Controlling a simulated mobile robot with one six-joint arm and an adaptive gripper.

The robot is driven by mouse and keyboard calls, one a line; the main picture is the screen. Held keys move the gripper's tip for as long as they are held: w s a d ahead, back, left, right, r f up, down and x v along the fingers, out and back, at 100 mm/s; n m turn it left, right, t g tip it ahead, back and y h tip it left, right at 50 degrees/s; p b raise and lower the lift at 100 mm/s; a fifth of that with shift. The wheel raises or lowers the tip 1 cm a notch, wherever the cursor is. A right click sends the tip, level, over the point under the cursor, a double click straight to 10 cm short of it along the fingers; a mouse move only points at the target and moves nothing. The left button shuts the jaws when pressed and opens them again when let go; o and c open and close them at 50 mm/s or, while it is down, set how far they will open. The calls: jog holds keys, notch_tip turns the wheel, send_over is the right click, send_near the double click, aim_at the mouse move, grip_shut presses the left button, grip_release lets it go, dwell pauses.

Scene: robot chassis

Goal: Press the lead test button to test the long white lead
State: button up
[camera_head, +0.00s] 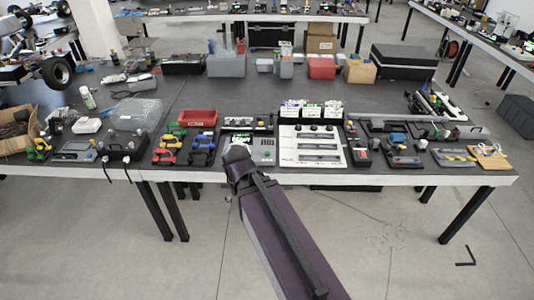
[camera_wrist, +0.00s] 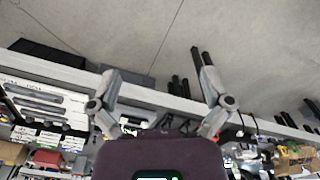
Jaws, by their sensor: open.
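Right of that is a small black box (camera_head: 358,153) with a red part on top. I cannot tell which of these carries the lead test button, and I cannot make out a long white lead. In the wrist view my gripper (camera_wrist: 157,75) has its two fingers spread wide with nothing between them. The white panel (camera_wrist: 45,105) shows at left there.
The long dark table (camera_head: 170,95) has a pale front edge. A red tray (camera_head: 198,117) and several coloured clamps lie left of the device. Boxes and bins stand along the back, with a clear strip of tabletop before them. The floor in front is open.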

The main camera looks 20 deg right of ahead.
grip_shut()
dwell(1.4)
